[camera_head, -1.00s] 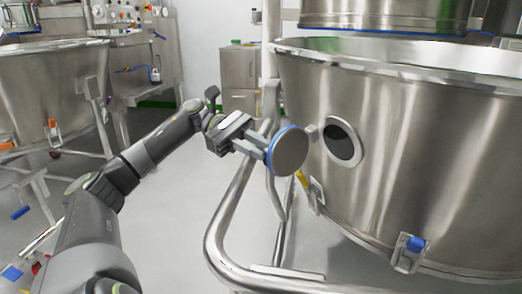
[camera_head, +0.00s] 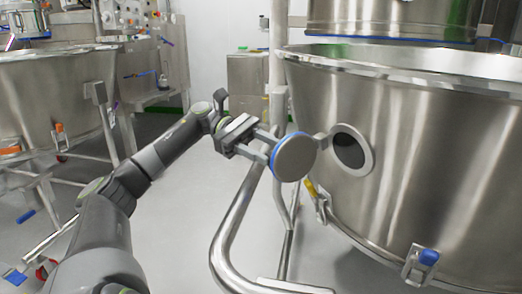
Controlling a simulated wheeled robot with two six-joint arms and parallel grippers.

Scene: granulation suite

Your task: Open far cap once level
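The round steel cap (camera_head: 295,158) with a blue rim stands swung out on its hinge to the left of its port. The dark round port (camera_head: 350,150) in the wall of the large steel vessel (camera_head: 430,160) is uncovered. My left gripper (camera_head: 270,147) is at the left edge of the cap, its two fingers apart at their bases. The fingertips are partly hidden by the cap, so I cannot tell whether they grip it. My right gripper is not in view.
A bent steel frame tube (camera_head: 232,225) rises below my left gripper, and an upright post (camera_head: 278,60) stands behind the cap. Another steel vessel (camera_head: 50,95) stands at the left. Grey floor (camera_head: 180,230) lies between.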

